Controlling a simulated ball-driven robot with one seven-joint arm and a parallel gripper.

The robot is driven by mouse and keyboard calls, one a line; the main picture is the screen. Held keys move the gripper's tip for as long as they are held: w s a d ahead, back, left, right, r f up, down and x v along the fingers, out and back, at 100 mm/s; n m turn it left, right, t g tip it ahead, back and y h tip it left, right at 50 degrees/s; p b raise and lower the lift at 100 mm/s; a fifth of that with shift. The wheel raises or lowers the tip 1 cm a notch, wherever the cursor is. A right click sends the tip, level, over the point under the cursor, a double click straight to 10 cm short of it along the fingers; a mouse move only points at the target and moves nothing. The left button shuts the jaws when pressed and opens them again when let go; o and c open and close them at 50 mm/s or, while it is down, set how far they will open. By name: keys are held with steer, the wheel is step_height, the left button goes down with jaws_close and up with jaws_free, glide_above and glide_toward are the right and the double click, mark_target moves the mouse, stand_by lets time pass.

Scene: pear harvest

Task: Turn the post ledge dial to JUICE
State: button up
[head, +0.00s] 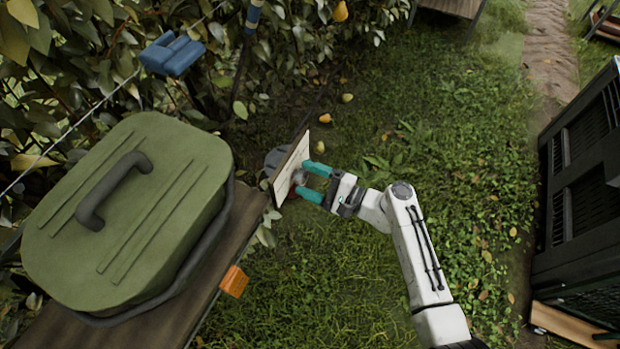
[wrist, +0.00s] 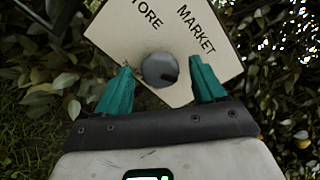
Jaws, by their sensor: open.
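The dial (wrist: 160,70) is a round grey knob on a pale plate (wrist: 132,28) lettered MARKET and, partly cut off, TORE. No JUICE lettering shows. In the head view the plate (head: 287,170) stands nearly edge-on at the end of the wooden ledge. My gripper (head: 307,182) faces the plate with its two teal fingers apart. In the wrist view the fingers (wrist: 161,84) lie either side of the knob, with gaps; contact is not visible.
A green lidded box (head: 150,175) with a dark handle fills the ledge at left. An orange block (head: 234,281) sits at the ledge edge. Dark crates (head: 585,190) stand at right. Leafy branches crowd behind the plate. Grass between is open, with several fallen pears.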

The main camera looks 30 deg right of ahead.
steer(key=v, duration=1)
steer(key=shift+s+d, duration=0.2)
steer(key=shift+s, duration=0.1)
steer(key=s+a+f+n+g+h+p, duration=0.25)
steer(key=s+a+n+g, duration=0.35)
steer(key=s+n+g, duration=0.45)
steer(key=s+d+r+n+g+h+p, duration=0.2)
steer(key=s+d+r+n+g+h, duration=0.1)
steer(key=s+d+r+n+h, duration=0.3)
steer(key=s+d+r+h, duration=0.1)
steer(key=s+r+h, duration=0.1)
steer(key=s, duration=0.1)
steer(key=shift+s+r+p, duration=0.25)
steer(key=shift+s+p, duration=0.05)
steer(key=shift+p, duration=0.1)
